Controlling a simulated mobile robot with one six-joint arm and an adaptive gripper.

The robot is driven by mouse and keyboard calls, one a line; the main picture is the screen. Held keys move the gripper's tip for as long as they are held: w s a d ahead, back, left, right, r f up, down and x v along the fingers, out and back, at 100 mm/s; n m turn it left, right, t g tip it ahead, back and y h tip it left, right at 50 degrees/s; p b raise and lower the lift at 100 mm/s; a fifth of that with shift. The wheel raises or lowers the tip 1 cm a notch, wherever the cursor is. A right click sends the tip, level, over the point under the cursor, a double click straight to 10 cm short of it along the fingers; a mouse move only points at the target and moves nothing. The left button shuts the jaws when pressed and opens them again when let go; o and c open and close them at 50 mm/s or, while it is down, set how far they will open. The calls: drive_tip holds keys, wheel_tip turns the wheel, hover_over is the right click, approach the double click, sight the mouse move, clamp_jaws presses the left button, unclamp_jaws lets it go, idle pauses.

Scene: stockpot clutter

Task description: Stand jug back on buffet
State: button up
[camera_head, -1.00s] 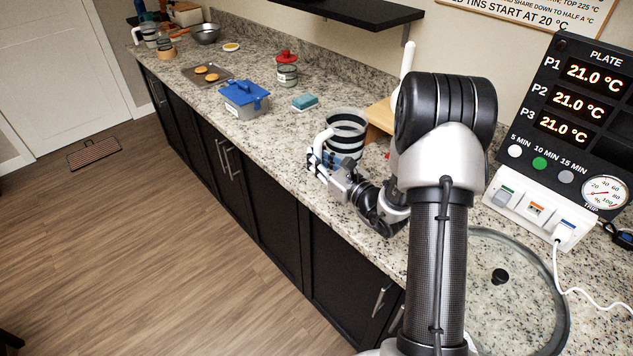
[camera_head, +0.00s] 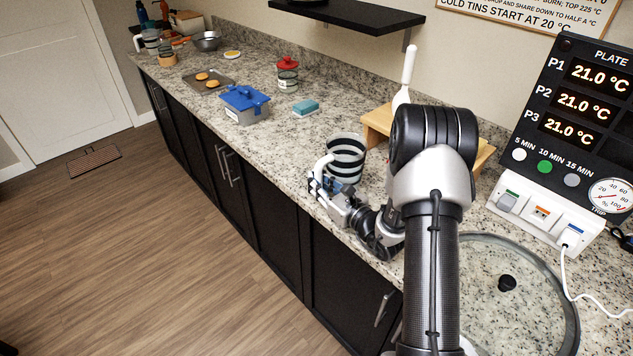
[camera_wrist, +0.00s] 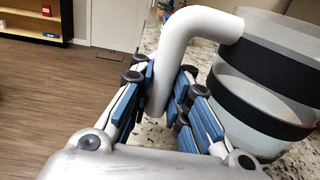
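The jug (camera_head: 346,160) is a clear vessel with black and white bands and a white handle. It looks upright at the counter's front part; I cannot tell whether its base touches the buffet top (camera_head: 270,140). My gripper (camera_head: 326,184) is at the jug's left side, on the handle. In the wrist view the blue-padded fingers (camera_wrist: 167,95) lie on both sides of the white handle (camera_wrist: 182,42), close against it, with the banded jug body (camera_wrist: 265,95) to the right.
A wooden stand (camera_head: 380,122) is behind the jug, near my arm. A blue sponge (camera_head: 305,108), a blue-lidded box (camera_head: 243,107) and a red-lidded jar (camera_head: 287,75) stand farther along. A glass lid (camera_head: 470,240) lies at right. Bare granite surrounds the jug's left.

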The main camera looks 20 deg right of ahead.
drive_tip(key=o, duration=0.5)
drive_tip(key=shift+o, duration=0.2)
